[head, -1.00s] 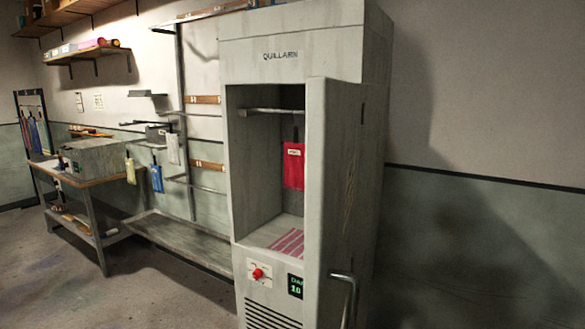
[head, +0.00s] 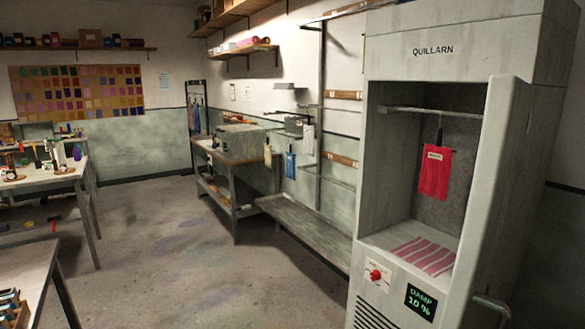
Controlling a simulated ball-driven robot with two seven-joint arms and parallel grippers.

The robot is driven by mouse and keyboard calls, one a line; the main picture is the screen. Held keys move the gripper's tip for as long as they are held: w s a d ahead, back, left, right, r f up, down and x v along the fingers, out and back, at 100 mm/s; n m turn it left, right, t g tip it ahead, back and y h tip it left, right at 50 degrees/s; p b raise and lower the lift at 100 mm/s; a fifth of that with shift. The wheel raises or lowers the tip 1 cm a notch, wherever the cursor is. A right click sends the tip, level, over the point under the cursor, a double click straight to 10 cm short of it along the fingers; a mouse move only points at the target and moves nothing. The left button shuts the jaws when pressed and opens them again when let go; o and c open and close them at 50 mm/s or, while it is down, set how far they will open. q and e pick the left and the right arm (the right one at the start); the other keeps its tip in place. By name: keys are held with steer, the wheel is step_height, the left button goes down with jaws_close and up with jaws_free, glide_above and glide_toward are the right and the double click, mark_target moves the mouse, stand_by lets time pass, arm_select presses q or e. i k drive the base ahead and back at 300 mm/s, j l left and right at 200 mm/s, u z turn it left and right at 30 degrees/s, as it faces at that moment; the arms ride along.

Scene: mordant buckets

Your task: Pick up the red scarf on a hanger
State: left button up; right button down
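The red scarf (head: 435,174) hangs from a dark hanger (head: 439,134) inside the open grey cabinet marked QUILLARN (head: 377,200), at the right in the head view. The hanger is on the metal rail (head: 430,112) near the top of the compartment. A small white label is on the scarf's upper part. The scarf hangs clear above the cabinet floor, where pink stripes (head: 425,254) show. Neither of my grippers is in view.
The cabinet's door stands open on its right side, with a handle (head: 491,308) low down. A workbench (head: 232,160) and a low grey bench (head: 305,232) line the wall to its left. Tables stand at far left. The middle floor (head: 200,260) is clear.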

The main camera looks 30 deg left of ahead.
mark_target(436, 166)
steer(key=i+j, duration=0.3)
steer(key=j, duration=0.15)
steer(key=i+j, duration=0.3)
steer(key=j, duration=0.15)
steer(key=i+j, duration=0.25)
steer(key=j, duration=0.2)
steer(key=i+j, duration=0.3)
steer(key=j, duration=0.15)
